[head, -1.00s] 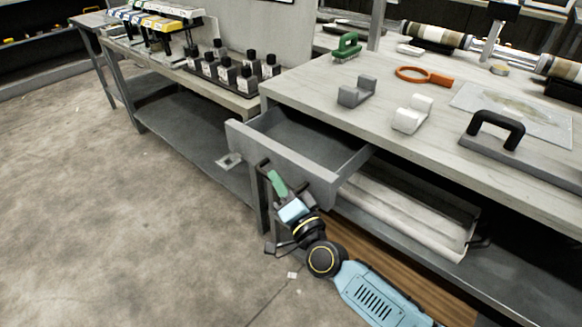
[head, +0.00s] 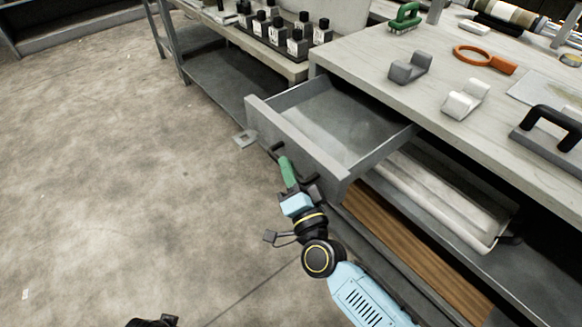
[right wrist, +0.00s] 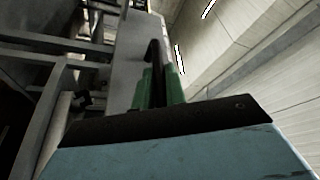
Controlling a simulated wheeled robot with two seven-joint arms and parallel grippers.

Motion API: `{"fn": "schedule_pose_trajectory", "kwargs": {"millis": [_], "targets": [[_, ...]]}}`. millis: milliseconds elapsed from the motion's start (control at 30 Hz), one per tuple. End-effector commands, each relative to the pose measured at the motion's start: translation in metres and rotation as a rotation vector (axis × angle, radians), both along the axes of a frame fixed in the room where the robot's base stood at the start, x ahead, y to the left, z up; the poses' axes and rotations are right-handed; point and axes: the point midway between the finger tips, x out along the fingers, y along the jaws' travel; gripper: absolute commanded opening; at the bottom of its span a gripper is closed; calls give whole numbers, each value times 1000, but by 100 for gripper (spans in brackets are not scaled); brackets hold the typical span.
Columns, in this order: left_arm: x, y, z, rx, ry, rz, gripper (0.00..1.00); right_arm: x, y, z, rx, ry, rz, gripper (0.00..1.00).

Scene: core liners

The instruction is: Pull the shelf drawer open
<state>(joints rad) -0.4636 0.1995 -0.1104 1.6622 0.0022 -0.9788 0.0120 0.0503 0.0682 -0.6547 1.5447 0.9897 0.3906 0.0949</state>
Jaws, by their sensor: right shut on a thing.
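The grey shelf drawer (head: 296,150) hangs under the worktop and is pulled well out, its empty inside showing from above. Its front carries a dark bar handle (head: 277,147). My right gripper (head: 287,171), with green fingers, is shut on this handle in front of the drawer. In the right wrist view the green fingers (right wrist: 158,88) sit on both sides of the dark handle (right wrist: 157,58). A dark part at the bottom left edge of the head view looks like my left gripper (head: 152,321); its fingers cannot be made out.
The worktop (head: 352,60) above holds grey and white cradles, an orange ring tool (head: 484,58) and a black-handled plate. A long tray (head: 440,195) lies on the shelf below the drawer, right of my arm. The floor (head: 110,170) to the left is clear.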

Motion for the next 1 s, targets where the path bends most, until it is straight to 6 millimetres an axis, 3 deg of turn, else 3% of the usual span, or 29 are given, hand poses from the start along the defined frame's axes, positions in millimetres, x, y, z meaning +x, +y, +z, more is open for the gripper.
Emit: {"fn": "schedule_pose_trajectory", "kwargs": {"millis": [67,100,233,633,733,1000], "targets": [[0,0,0,0,0,0,36,-1,0,-2,-1,3,1,0],[0,0,0,0,0,0,36,-1,0,-2,-1,3,1,17],[0,0,0,0,0,0,36,0,0,-1,-1,3,1,34],[1,0,2,0,-3,-1,36,-7,-3,-2,-2,1,1,34],[1,0,1,-2,-9,-1,36,-21,-8,-6,-5,3,1,34],[-15,10,-22,9,19,-3,36,-78,-28,-18,-3,5,2,34]]}}
